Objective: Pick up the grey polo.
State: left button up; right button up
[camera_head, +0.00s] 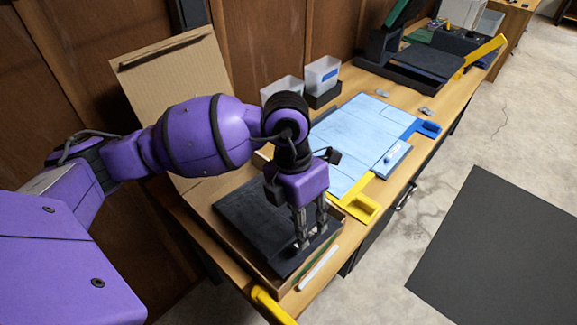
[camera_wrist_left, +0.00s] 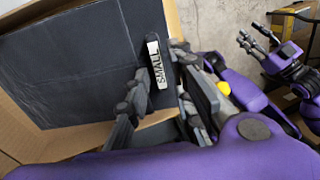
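A dark grey, flat folded piece, the likely grey polo (camera_head: 258,222), lies in an open cardboard box (camera_head: 270,284) on the bench. My left gripper (camera_head: 311,240) points down over the near right edge of the piece. In the left wrist view its fingers (camera_wrist_left: 163,100) stand apart on either side of the label. Whether the fingertips touch the cloth is unclear. My right gripper (camera_wrist_left: 267,38) shows empty with its fingers apart.
The box's tall cardboard lid (camera_head: 170,75) stands behind it. A light blue sheet (camera_head: 350,140) with yellow and blue corner pieces lies to the right. Two clear bins (camera_head: 322,75) stand behind, and a dark device (camera_head: 420,65) farther along. A white strip (camera_head: 318,268) lies by the front edge.

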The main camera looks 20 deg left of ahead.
pick_arm(q)
jog(key=x, duration=0.2)
jog(key=shift+f, duration=0.35)
jog(key=shift+d+f, duration=0.1)
jog(key=shift+f, duration=0.25)
grip_shut()
pick_arm(e)
jog(key=shift+w+a+r, duration=0.1)
jog(key=shift+w+r, duration=0.4)
jog(key=shift+w, duration=0.4)
jog(key=shift+s+f, duration=0.1)
